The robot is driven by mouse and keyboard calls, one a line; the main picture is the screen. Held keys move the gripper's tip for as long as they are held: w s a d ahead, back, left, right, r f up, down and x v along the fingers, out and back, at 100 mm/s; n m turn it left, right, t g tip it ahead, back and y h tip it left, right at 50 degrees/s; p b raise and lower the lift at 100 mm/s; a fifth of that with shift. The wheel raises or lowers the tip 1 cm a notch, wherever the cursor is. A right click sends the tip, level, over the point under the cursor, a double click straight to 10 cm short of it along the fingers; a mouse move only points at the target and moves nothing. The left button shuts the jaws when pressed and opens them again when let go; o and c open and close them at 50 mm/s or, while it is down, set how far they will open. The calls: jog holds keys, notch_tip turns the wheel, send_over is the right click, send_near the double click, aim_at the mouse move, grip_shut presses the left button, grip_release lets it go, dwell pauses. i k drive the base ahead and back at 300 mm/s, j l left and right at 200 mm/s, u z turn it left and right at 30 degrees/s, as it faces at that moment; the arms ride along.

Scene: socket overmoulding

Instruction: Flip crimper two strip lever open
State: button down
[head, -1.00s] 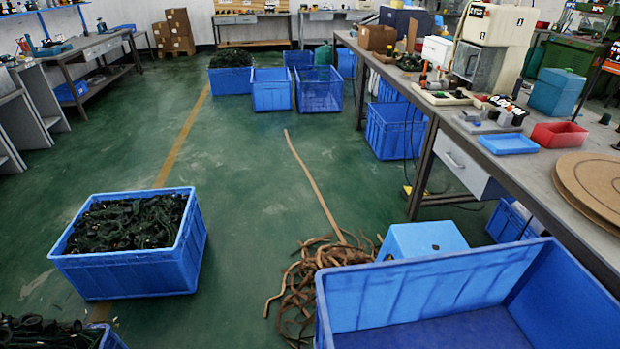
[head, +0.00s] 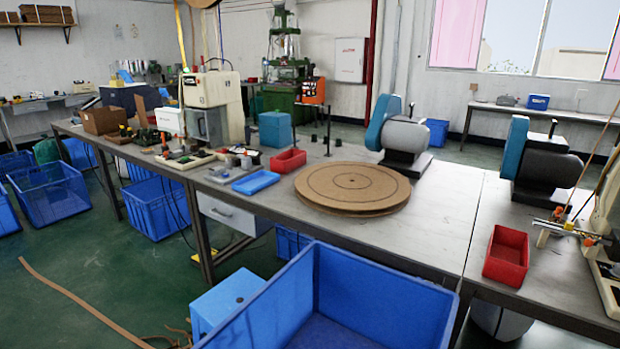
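A cream machine (head: 212,92) stands on the long bench at left centre, with a low panel of small parts (head: 190,158) in front. A second cream machine (head: 604,212) is cut off by the right edge, with orange-tipped parts (head: 568,228) beside it. I cannot tell which is crimper two, and no strip lever can be made out. My gripper is not in view.
A large blue bin (head: 380,292) stands in front of the bench (head: 440,225). The bench carries round brown boards (head: 352,186), red trays (head: 507,254) (head: 288,160), a blue tray (head: 255,182) and two blue-and-dark machines (head: 405,135) (head: 545,165). Green floor (head: 60,250) is open at left.

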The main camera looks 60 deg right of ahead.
aim_at(590, 240)
jog(key=z, duration=0.5)
jog(key=k+l+z, duration=0.1)
jog(key=z, duration=0.35)
jog(key=l+z, duration=0.1)
jog(key=z, duration=0.4)
jog(key=l+z, duration=0.15)
jog(key=z, duration=0.35)
jog(key=l+z, duration=0.1)
jog(key=z, duration=0.35)
jog(key=k+l, duration=0.05)
